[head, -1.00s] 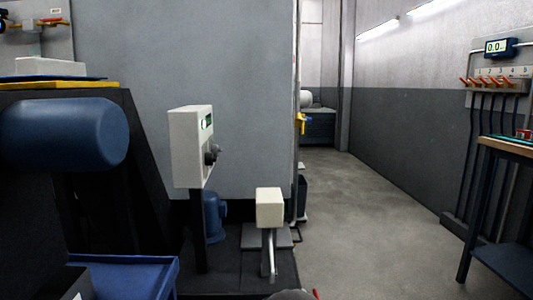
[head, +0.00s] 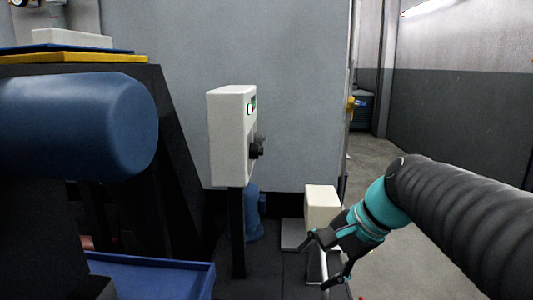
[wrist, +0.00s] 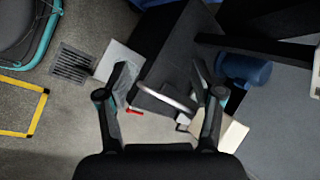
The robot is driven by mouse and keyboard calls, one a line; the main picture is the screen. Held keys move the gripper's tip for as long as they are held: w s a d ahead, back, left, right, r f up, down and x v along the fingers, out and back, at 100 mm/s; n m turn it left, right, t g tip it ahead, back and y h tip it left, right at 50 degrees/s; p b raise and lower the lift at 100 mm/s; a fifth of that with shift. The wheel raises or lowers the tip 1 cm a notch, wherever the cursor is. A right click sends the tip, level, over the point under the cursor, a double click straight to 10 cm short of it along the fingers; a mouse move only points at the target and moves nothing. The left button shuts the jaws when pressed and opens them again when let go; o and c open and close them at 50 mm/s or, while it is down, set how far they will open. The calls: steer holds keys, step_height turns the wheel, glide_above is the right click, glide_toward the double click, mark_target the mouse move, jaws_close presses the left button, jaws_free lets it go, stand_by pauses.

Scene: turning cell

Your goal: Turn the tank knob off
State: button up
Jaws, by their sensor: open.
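A white control box (head: 231,136) with a small green display stands on a black post left of centre in the head view. A black knob (head: 257,150) sticks out of its right-hand face; I take it as the tank knob, though no label is readable. Its turn position cannot be told. My gripper (head: 322,263) is open and empty, below and to the right of the knob and clearly apart from it. In the wrist view the spread fingers (wrist: 160,78) point down toward the floor area, and the knob cannot be made out there.
A cream box (head: 321,202) on a stand is right behind my gripper. A blue motor (head: 254,212) sits low behind the post. A large blue cylinder (head: 80,125) and a blue tray (head: 150,276) are at left. Open floor lies at right.

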steer(key=w+a+r+m+y, duration=0.2)
steer(key=w+r+m+y, duration=0.45)
steer(key=w, duration=0.65)
steer(key=m+g+y, duration=0.1)
steer(key=m+y, duration=0.4)
glide_toward(257, 151)
steer(key=w+a+b, duration=0.1)
steer(key=w+a, duration=0.1)
steer(key=a, duration=0.6)
steer(key=shift+w+f, duration=0.35)
steer(key=shift+f, duration=0.1)
steer(key=shift+a, duration=0.1)
steer(key=c, duration=1.1)
